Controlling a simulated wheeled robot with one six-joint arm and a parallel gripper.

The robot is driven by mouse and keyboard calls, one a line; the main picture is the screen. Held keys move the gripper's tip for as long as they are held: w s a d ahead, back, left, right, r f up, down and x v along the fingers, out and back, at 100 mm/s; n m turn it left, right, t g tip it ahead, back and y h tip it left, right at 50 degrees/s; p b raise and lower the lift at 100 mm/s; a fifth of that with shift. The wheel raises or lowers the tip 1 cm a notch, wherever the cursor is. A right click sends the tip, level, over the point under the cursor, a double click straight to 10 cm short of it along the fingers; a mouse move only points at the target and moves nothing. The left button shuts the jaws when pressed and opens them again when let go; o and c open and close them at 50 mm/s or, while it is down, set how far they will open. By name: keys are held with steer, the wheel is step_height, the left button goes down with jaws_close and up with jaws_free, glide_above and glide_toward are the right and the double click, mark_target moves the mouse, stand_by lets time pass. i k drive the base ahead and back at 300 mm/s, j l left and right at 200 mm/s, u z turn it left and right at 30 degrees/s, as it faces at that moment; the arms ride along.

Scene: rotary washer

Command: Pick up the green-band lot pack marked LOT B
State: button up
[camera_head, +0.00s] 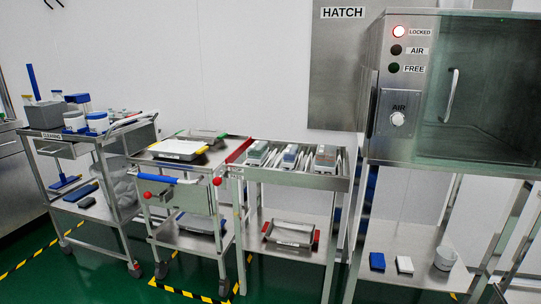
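Several small grey lot packs stand in three groups in the steel rack on top of the middle stand. The left pack group (257,153) shows a greenish tint, the middle pack group (290,156) looks bluish, and the right pack group (326,158) has a reddish touch. Their lettering is too small to read, so I cannot tell which is LOT B. Two small dark tips (54,3) at the top left edge may be my gripper (54,3); whether it is open or shut does not show. They are far from the packs.
A steel trolley (188,195) with a blue handle stands left of the rack. A cleaning cart (70,136) is further left. Green floor (110,275) is open in front.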

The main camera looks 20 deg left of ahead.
mark_target(258, 152)
steer(key=i+j+z, duration=0.15)
steer(key=j, duration=0.5)
steer(key=j+z, duration=0.2)
steer(key=j, duration=0.45)
steer(key=j+z, duration=0.15)
steer(key=j, duration=0.5)
steer(key=j+z, duration=0.15)
steer(key=j, duration=0.55)
steer(key=j+z, duration=0.15)
steer(key=j, duration=0.5)
steer(key=k+j+z, duration=0.2)
steer(key=j, duration=0.45)
steer(key=j+z, duration=0.15)
steer(key=j, duration=0.5)
steer(key=k+j+z, duration=0.15)
steer(key=j, duration=0.9)
steer(key=k+j+z, duration=0.1)
steer(key=j, duration=0.35)
